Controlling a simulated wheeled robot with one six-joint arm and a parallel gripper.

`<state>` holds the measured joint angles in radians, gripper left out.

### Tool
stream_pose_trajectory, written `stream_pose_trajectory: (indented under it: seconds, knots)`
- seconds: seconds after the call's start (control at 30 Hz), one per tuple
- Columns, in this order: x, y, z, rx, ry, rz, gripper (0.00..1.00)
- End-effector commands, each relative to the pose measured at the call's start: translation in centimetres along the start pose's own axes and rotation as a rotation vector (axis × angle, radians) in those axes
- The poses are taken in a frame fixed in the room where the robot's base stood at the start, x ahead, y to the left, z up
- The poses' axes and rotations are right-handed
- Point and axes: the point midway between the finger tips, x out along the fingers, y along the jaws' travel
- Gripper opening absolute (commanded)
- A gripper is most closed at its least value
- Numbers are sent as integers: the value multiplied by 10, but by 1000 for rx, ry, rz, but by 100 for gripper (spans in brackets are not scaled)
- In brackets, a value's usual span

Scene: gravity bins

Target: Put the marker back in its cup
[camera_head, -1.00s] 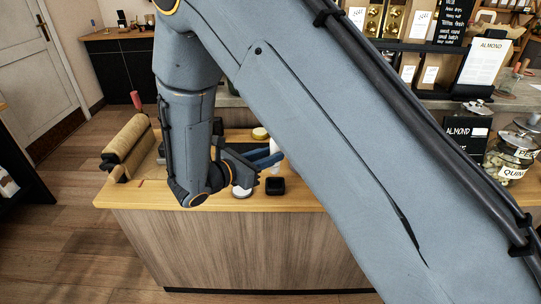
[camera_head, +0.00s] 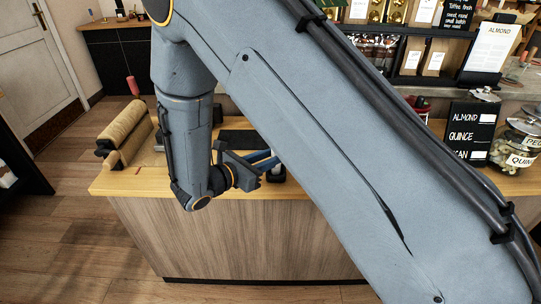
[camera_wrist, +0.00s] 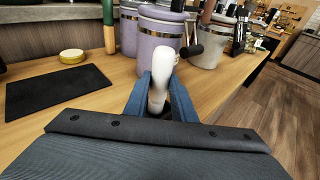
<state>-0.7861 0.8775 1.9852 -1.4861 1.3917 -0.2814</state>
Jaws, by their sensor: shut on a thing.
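My gripper (camera_wrist: 160,88) has its blue fingers closed on a pale, rod-like thing, which I take to be the marker (camera_wrist: 157,92). It stands up between the fingers in the wrist view, its top above them. In the head view my gripper (camera_head: 265,160) is over the wooden counter, near its front edge. A small black cup (camera_head: 277,174) stands just below and beyond the fingertips, partly hidden by them and by my arm. The marker cannot be made out in the head view. Whether it is in the cup or above it, I cannot tell.
In the wrist view a dark mat (camera_wrist: 58,92) and a yellow round tin (camera_wrist: 72,56) lie to the left. Lilac-grey canisters (camera_wrist: 128,35) stand behind the marker. A paper roll (camera_head: 125,125) is at the counter's left. Bare wood (camera_wrist: 222,84) shows on the right.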

Motion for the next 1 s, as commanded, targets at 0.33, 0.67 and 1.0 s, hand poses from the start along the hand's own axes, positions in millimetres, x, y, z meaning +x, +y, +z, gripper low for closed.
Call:
stream_pose_trajectory:
  seconds: [0.33, 0.67, 1.0]
  knots:
    - [0, 0, 0, 0, 0, 0, 0]
    - [1, 0, -5, 0, 0, 0, 0]
    - [2, 0, -9, 0, 0, 0, 0]
